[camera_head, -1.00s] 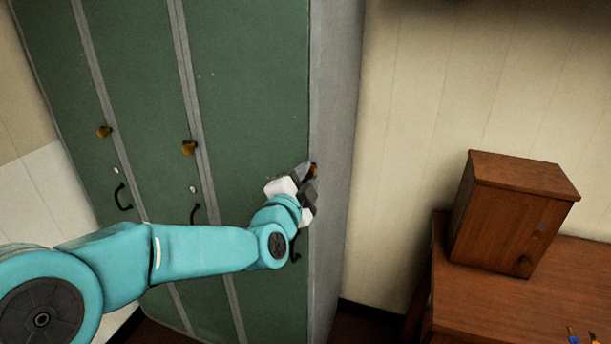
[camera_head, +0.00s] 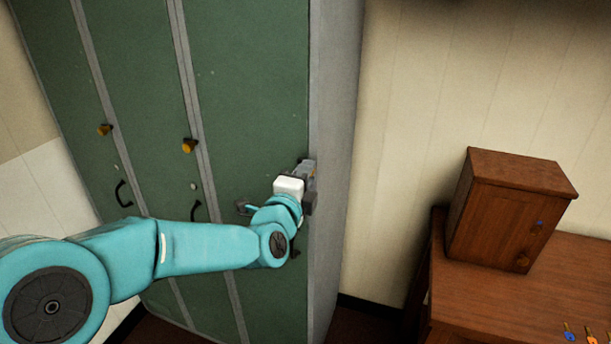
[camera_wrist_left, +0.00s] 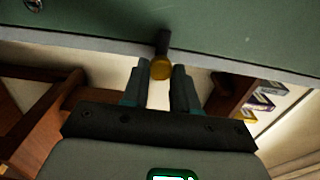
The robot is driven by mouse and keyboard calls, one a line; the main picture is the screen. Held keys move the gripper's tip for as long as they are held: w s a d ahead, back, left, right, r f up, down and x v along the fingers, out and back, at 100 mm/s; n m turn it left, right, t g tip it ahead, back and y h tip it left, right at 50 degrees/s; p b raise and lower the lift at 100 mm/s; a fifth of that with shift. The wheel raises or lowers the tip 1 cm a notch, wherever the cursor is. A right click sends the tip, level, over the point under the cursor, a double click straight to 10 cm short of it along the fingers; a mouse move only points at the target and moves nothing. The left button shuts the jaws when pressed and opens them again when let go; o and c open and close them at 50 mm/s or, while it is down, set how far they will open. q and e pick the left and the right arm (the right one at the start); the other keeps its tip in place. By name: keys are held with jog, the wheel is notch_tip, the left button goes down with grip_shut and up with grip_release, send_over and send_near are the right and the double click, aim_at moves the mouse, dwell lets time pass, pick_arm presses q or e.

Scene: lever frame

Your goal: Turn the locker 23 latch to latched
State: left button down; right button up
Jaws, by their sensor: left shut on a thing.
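The green locker bank (camera_head: 250,100) fills the left of the head view. My left gripper (camera_head: 308,174) is at the right edge of the rightmost door. In the left wrist view the latch (camera_wrist_left: 161,68) shows as a round brass knob on a dark bar, which crosses the door's edge. The fingers of my left gripper (camera_wrist_left: 160,80) are on both sides of the knob, shut on it. In the head view my gripper hides this latch. No locker number is readable. My right gripper is not in view.
Two other brass-knobbed latches (camera_head: 104,130) (camera_head: 189,146) sit on the doors to the left. Dark door handles (camera_head: 123,195) hang below them. A small wooden cabinet (camera_head: 510,215) stands on a wooden table (camera_head: 550,285) at right, with keys (camera_head: 570,333) near its front.

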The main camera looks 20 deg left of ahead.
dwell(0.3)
pick_arm(q)
jog(key=c, duration=0.9)
grip_release()
jog(key=shift+s, duration=0.1)
jog(key=s, duration=0.5)
jog(key=s+b, duration=0.1)
jog(key=s, duration=0.4)
jog(key=s+b, duration=0.1)
jog(key=s, duration=0.5)
jog(key=shift+a, duration=0.25)
jog(key=shift+s, duration=0.1)
